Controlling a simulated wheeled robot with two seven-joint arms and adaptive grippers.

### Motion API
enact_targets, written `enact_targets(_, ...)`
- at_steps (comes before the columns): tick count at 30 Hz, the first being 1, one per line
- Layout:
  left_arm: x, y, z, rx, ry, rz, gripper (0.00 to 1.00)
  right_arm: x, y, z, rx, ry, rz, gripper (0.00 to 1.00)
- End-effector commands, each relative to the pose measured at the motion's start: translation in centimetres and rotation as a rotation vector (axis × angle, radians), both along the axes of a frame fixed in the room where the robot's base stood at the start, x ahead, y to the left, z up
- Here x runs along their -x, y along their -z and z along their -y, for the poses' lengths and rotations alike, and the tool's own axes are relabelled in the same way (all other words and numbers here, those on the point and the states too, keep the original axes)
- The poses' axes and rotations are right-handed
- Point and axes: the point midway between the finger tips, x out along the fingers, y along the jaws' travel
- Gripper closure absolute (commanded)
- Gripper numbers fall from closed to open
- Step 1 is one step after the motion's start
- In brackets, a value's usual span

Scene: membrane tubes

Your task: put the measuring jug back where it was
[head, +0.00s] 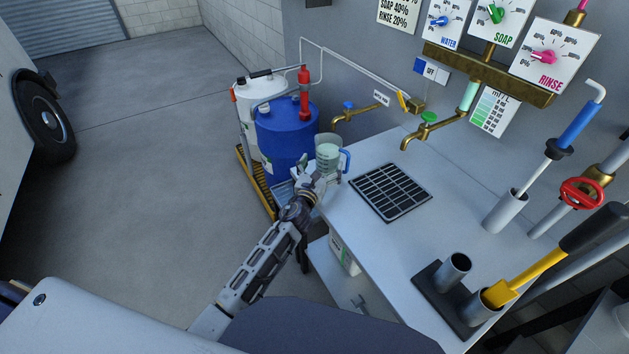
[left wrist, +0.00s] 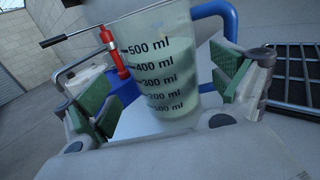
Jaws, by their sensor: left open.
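The measuring jug (head: 328,156) is clear with a blue handle and stands upright at the far left corner of the white bench (head: 345,210). In the left wrist view the jug (left wrist: 162,75) shows black ml marks and pale green liquid up to between 400 and 500 ml. My left gripper (head: 325,178) is at the jug's near side. Its green-padded fingers (left wrist: 168,95) are open on either side of the jug, with gaps visible. The jug's base is partly hidden by the gripper. My right gripper is not in view.
A black drain grate (head: 390,191) lies in the bench right of the jug. Brass taps (head: 420,130) reach out above the bench. A blue drum (head: 287,135) and a white drum (head: 250,110) stand behind left.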

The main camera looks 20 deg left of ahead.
Motion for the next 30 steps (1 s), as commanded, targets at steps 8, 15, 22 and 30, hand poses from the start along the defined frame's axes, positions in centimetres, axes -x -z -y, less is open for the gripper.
enact_targets(8,2.7,0.1,-0.2,0.001,0.000,-0.002,0.05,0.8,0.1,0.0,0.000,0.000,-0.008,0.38)
enact_targets(15,4.9,0.1,-0.3,-0.001,0.001,-0.001,0.05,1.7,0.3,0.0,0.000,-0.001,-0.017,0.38)
enact_targets(22,6.6,0.1,-0.5,0.001,0.000,-0.002,0.05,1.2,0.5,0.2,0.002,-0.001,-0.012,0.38)
enact_targets(30,7.5,0.0,-0.6,0.000,0.000,-0.001,0.05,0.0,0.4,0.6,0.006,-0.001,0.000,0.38)
